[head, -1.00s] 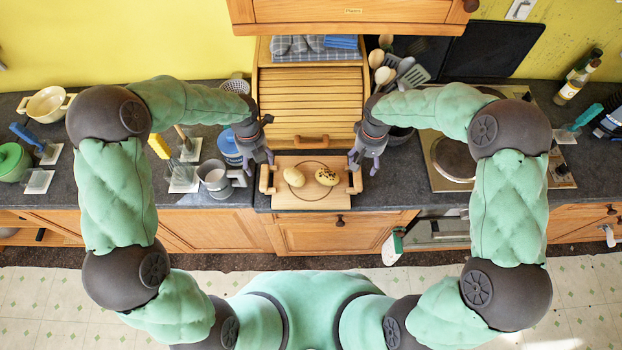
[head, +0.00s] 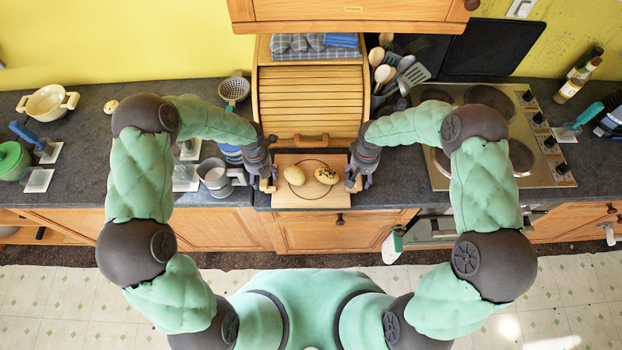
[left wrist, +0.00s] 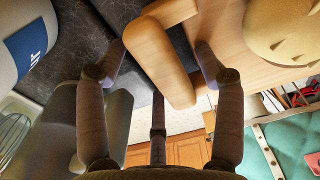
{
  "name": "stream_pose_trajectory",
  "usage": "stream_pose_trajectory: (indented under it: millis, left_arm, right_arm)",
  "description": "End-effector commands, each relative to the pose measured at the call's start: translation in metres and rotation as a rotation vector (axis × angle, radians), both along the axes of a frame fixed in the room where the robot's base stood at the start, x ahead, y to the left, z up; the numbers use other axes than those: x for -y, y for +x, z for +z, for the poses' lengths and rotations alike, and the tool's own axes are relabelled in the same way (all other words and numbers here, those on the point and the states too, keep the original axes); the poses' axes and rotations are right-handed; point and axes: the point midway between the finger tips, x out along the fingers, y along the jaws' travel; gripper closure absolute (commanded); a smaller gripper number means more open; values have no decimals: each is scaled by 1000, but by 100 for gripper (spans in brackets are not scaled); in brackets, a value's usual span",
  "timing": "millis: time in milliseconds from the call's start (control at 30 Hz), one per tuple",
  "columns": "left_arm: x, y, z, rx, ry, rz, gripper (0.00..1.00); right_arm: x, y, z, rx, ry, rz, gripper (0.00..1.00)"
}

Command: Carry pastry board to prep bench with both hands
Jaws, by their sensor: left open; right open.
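The wooden pastry board (head: 311,196) lies on the dark counter in front of the roll-top bread box, with two pastries on it: a plain one (head: 294,175) and one with dark specks (head: 327,175). My left gripper (head: 267,182) is at the board's left handle. In the left wrist view this handle (left wrist: 160,62) lies between the open fingers (left wrist: 158,75), apart from them as far as I can see. My right gripper (head: 355,182) is open at the board's right end and hides most of the right handle.
A grey metal jug (head: 214,178) stands close left of my left gripper. The bread box (head: 310,100) is right behind the board. A stove (head: 490,150) is to the right. Utensils (head: 400,72) stand behind my right gripper. Bare counter (head: 405,180) lies right of the board.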

Motion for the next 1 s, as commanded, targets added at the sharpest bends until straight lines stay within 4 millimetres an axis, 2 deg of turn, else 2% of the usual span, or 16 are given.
stream_pose_trajectory:
  millis: [200, 233, 467, 1000]
  left_arm:
    - [0, 0, 0, 0, 0, 0, 31]
    - [0, 0, 0, 0, 0, 0, 34]
    - [0, 0, 0, 0, 0, 0, 99]
    - [0, 1, 6, 1, 0, 0, 100]
  right_arm:
    - [0, 0, 0, 0, 0, 0, 31]
    - [0, 0, 0, 0, 0, 0, 34]
    - [0, 0, 0, 0, 0, 0, 99]
    - [0, 1, 6, 2, 0, 0, 100]
